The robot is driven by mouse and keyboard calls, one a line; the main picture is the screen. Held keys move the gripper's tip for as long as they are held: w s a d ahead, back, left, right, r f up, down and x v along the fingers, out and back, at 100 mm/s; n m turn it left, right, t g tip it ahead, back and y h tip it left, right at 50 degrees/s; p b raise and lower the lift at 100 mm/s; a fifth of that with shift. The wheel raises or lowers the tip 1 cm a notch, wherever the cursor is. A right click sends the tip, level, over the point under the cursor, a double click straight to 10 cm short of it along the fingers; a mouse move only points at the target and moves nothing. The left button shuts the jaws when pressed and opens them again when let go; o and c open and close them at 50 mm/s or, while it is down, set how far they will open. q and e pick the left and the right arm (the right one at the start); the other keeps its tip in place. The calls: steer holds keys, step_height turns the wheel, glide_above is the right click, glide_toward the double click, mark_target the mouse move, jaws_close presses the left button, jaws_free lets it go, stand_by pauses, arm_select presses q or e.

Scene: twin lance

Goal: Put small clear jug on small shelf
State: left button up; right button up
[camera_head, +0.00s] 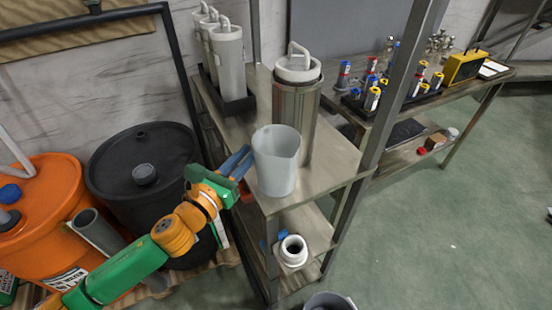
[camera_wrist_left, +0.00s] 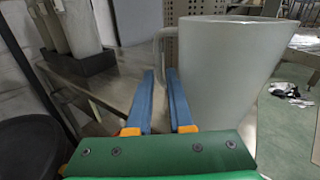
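The small clear jug (camera_head: 276,165), a translucent grey-white jug, is upright at the front corner of the metal shelf's top board (camera_head: 328,172). In the left wrist view the jug (camera_wrist_left: 218,75) fills the right half, with its handle (camera_wrist_left: 159,50) on its left side. My left gripper (camera_head: 237,162) is beside the jug, on its handle side. Its two blue fingers (camera_wrist_left: 161,80) are apart, with the handle in line with the gap between the tips. I cannot tell whether the handle is within the fingers. My right gripper is not in view.
A tall steel canister (camera_head: 296,105) stands behind the jug, and white canisters (camera_head: 228,62) stand in a black tray further back. A shelf post (camera_head: 395,90) rises on the right. A white container (camera_head: 293,250) sits on a lower board. Orange (camera_head: 50,215) and black drums (camera_head: 143,150) stand left.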

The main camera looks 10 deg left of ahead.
arm_select(q)
steer(key=x, duration=0.4)
steer(key=shift+w+d, duration=0.1)
steer(key=shift+w, duration=0.2)
steer(key=shift+s, duration=0.1)
jaws_close()
stand_by(0.9)
